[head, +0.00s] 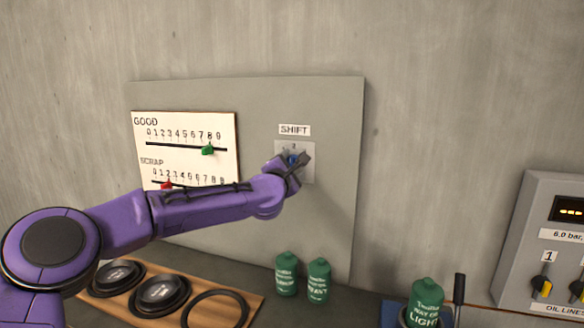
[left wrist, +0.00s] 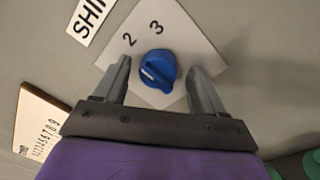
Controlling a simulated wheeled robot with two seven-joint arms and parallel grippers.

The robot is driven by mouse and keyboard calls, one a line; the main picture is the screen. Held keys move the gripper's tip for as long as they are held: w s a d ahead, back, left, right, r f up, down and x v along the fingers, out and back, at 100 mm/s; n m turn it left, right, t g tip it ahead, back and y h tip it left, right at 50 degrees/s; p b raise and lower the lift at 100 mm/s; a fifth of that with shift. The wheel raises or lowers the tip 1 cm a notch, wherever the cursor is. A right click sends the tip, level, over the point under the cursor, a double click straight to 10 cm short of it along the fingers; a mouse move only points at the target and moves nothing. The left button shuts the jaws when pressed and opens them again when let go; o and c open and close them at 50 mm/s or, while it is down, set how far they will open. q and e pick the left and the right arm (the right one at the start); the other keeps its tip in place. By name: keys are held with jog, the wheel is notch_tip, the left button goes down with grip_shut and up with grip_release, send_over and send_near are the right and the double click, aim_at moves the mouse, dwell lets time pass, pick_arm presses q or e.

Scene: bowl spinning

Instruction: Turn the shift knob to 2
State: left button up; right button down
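The blue shift knob (left wrist: 158,70) sits on a white plate (left wrist: 178,37) with the printed numbers 2 and 3 visible; any other number is hidden. Its white mark is on the left side of the knob in the left wrist view, toward the left finger and below the 2. My left gripper (left wrist: 160,82) is open, with one finger on each side of the knob and gaps showing on both sides. In the head view the left gripper (head: 299,160) covers most of the knob, under the SHIFT label (head: 294,130). My right gripper is not in view.
A white board (head: 220,130) with GOOD and SCRAP sliders is left of the knob on the grey panel (head: 335,215). Green bottles (head: 287,274) stand on the bench below. A wooden board (head: 120,300) with round dark parts lies lower left. A control box (head: 525,240) is at right.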

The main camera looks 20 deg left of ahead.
pick_arm(q)
jog(key=s+b, duration=0.4)
jog(key=s, duration=0.6)
jog(key=shift+s+f, duration=0.25)
jog(key=shift+f, duration=0.05)
jog(key=shift+d, duration=0.1)
